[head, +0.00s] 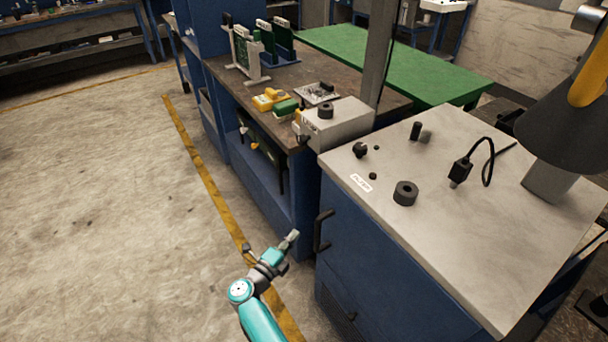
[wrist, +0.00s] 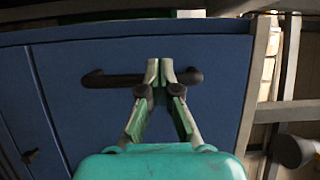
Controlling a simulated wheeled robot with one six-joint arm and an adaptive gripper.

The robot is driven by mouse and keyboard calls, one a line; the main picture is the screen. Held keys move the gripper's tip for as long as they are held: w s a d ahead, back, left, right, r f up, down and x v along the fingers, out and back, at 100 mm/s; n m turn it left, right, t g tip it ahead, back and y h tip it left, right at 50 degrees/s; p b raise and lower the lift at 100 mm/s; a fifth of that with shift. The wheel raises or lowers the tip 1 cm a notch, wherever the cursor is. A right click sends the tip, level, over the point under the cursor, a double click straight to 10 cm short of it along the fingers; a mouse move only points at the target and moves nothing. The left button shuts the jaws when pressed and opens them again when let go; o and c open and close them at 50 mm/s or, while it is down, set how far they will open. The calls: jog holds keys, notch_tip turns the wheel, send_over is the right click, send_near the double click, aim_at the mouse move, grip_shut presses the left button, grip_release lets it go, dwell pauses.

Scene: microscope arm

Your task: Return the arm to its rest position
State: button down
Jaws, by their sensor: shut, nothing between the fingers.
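My arm is teal and reaches up from the bottom of the head view. My gripper (head: 291,237) is at its end, in front of the blue cabinets and left of a black door handle (head: 321,230). In the wrist view my gripper (wrist: 160,72) has its fingertips close together and nothing between them. The dark handle (wrist: 108,79) on the blue cabinet door (wrist: 220,110) shows behind the fingers. I cannot tell from these views how far the fingertips are from the handle.
A grey-topped cabinet (head: 455,235) at right carries a black ring (head: 405,193), knobs and a cable plug (head: 461,170). A dark lamp-like shade (head: 570,110) hangs over it. A workbench (head: 350,88) with yellow and green tools stands behind. The concrete floor (head: 100,200) at left is clear.

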aim_at(319, 236)
jog(key=shift+n+t+y, duration=0.3)
jog(key=shift+n+t, duration=0.2)
jog(key=shift+n, duration=0.4)
jog(key=s+d, duration=0.1)
jog(key=d, duration=0.1)
jog(key=s+d+f, duration=0.1)
jog(key=d+f, duration=0.1)
jog(key=d, duration=0.1)
jog(key=shift+s+d, duration=0.3)
jog(key=shift+s, duration=0.1)
jog(key=s+d+n+t+y, duration=0.4)
jog(key=s+d+n, duration=0.6)
jog(key=s+d, duration=0.8)
jog(key=s+d+r+n+g+y, duration=0.1)
jog(key=s+r+n, duration=0.3)
jog(key=s, duration=0.6)
jog(key=s+d+r+n+g+y, duration=0.1)
jog(key=s+r+n+g, duration=0.2)
jog(key=s+r, duration=0.3)
jog(key=s+d+r+n+g+y, duration=0.1)
jog(key=s+r+n, duration=0.4)
jog(key=s, duration=1.1)
jog(key=shift+r+g+y, duration=0.5)
jog(key=shift+r+y, duration=0.1)
jog(key=shift+d, duration=0.1)
